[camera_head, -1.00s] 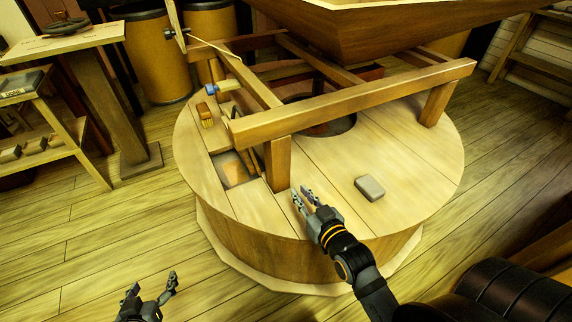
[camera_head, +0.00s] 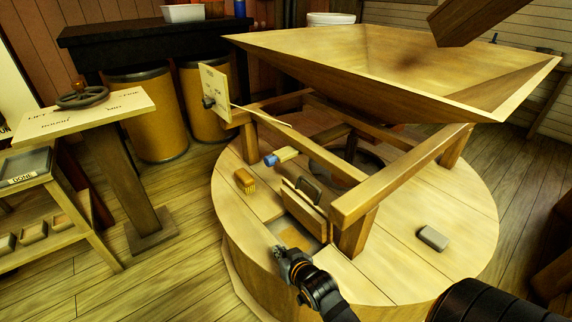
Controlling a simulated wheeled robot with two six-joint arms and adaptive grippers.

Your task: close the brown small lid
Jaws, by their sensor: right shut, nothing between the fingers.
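The brown small lid (camera_head: 306,209) stands raised and tilted at the far edge of a small rectangular opening (camera_head: 294,237) in the round wooden mill cover (camera_head: 392,268). A dark handle or plate (camera_head: 308,188) shows at the top of the lid. My right gripper (camera_head: 279,252) is shut and empty in front of the opening, close to its near edge, apart from the lid. The opening's near edge is partly hidden by the gripper. My left gripper is out of view.
A wooden frame post (camera_head: 352,236) stands just right of the opening, under the large hopper (camera_head: 400,65). A brush (camera_head: 245,180), a blue-ended wooden piece (camera_head: 283,156) and a grey block (camera_head: 433,238) lie on the cover. A stand with a handwheel (camera_head: 82,96) is at left.

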